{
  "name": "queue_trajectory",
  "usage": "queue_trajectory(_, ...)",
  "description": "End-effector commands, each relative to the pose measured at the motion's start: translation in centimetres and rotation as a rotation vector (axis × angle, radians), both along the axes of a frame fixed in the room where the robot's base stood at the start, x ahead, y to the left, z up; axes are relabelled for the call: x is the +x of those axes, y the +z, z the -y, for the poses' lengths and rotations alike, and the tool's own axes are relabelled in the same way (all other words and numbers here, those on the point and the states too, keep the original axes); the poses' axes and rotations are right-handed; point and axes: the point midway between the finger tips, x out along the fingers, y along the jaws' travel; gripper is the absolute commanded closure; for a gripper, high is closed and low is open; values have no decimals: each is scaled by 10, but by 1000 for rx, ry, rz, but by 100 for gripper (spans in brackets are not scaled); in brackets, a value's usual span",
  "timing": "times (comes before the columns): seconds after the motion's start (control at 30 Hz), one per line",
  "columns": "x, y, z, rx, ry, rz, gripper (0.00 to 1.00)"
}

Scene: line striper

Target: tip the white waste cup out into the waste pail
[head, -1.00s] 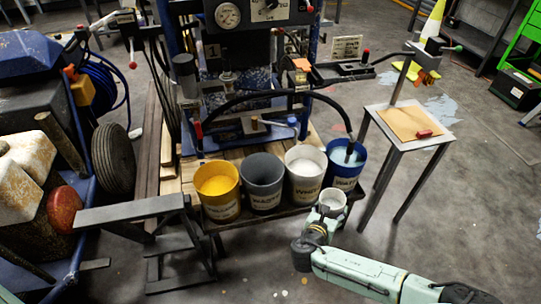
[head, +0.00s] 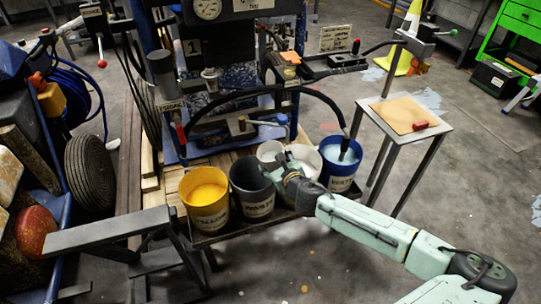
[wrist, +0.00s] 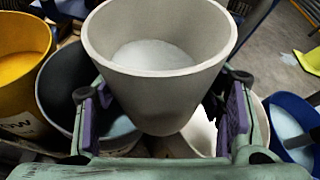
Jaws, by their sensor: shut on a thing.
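The white waste cup (wrist: 160,95) is between my gripper's fingers (wrist: 165,118) in the wrist view, mouth up, with pale liquid inside. In the head view the cup (head: 269,151) is partly hidden by my gripper (head: 284,167), which is shut on it. It is held above the row of pails, near where the grey and white pails meet. The grey waste pail (head: 251,194) stands just left of my gripper. It also shows behind the left finger in the wrist view (wrist: 52,85).
A yellow pail (head: 207,204) stands left of the grey one. A white pail (head: 308,160) and a blue pail (head: 341,170) with a hose in it stand to the right. The striper machine rises behind. A small side table (head: 404,113) stands at right.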

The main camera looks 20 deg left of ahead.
Motion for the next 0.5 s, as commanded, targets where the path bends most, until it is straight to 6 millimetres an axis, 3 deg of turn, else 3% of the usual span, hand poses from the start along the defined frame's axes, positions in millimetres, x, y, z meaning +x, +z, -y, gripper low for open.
queue_trajectory(0.5,5,-3,5,-153,5,143,76)
